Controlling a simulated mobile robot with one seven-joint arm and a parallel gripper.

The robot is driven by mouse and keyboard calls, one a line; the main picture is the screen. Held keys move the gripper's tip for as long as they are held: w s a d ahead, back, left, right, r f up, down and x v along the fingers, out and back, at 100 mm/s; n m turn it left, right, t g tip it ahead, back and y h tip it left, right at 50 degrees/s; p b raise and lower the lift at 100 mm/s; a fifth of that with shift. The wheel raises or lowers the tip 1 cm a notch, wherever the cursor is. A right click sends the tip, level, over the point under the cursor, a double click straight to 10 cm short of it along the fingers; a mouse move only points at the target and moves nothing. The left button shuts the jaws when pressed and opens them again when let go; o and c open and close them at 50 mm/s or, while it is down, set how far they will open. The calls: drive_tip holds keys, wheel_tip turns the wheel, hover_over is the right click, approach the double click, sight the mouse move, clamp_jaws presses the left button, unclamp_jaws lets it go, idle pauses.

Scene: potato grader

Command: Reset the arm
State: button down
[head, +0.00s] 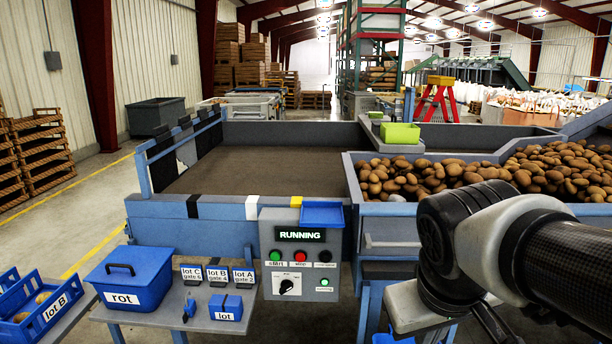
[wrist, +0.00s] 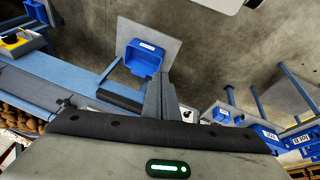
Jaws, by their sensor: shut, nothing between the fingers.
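My arm (head: 490,240) enters from the right side of the head view. Its dark wrist joint and grey hand part hang in front of the potato side of the grader, above the floor. My gripper (wrist: 160,95) shows in the wrist view as grey fingers together in the middle, shut and empty. The fingers appear to touch nothing. In the head view the fingertips cannot be made out clearly. The control panel (head: 300,272) on the grader front reads RUNNING, left of my arm.
Potatoes (head: 470,176) fill the grader's right bin; the belt (head: 262,172) at left is bare. Floor is open at far left.

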drive_tip(key=s+a+r+m+t+y, duration=0.2)
drive_tip(key=s+a, duration=0.1)
wheel_tip(320, 180, up, 18)
drive_tip(key=p, duration=1.8)
drive_tip(key=shift+g, duration=0.3)
drive_tip(key=shift+s+f, duration=0.1)
drive_tip(key=shift+f, duration=0.05)
idle(2.1)
